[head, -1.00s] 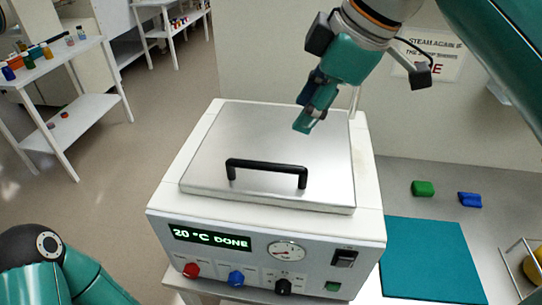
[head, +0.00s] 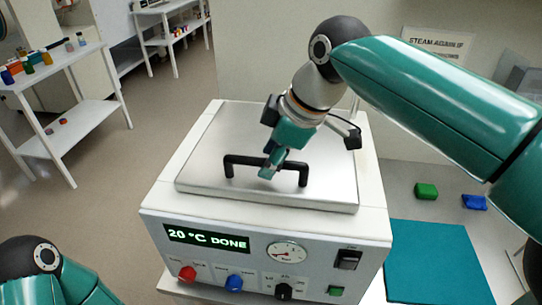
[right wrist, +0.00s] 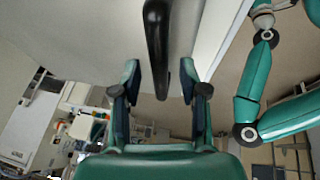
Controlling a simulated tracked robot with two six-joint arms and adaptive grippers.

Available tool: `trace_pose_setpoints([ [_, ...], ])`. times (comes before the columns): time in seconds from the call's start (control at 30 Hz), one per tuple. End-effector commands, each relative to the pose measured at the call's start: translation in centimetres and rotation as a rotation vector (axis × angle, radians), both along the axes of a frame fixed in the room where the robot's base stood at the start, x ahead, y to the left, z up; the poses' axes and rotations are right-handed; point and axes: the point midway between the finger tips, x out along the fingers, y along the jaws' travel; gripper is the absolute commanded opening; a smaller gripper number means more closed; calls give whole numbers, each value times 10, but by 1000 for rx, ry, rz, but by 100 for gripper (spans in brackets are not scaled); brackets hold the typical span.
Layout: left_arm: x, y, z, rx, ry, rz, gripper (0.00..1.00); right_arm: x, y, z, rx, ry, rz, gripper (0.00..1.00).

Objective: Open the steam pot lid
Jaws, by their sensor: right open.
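The steam pot (head: 190,217) is a white box with a flat metal lid (head: 205,160), which lies closed on top. The lid's black bar handle (head: 237,158) shows in the head view and, large, in the right wrist view (right wrist: 157,40). My right gripper (head: 268,168) is over the lid at the handle's middle. In the right wrist view its open fingers (right wrist: 160,80) stand on either side of the handle, with gaps to it. My left gripper is not in view; only part of my left arm shows at lower left.
The pot's front has a display reading "20 °C DONE", a gauge (head: 287,252) and coloured knobs. A teal mat (head: 435,262), a green block (head: 426,191) and a blue block (head: 474,202) lie on the bench at right. A wall stands behind the pot.

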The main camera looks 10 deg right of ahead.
Motion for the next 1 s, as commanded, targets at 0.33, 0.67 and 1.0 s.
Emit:
trace_pose_setpoints([
  [0.33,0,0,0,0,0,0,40,0,0,0,0,0,0,18],
  [0.67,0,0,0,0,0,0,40,0,0,1,1,-1,0,0],
  [1.0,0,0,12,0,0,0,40,3,-1,12,1,-3,-1,0],
])
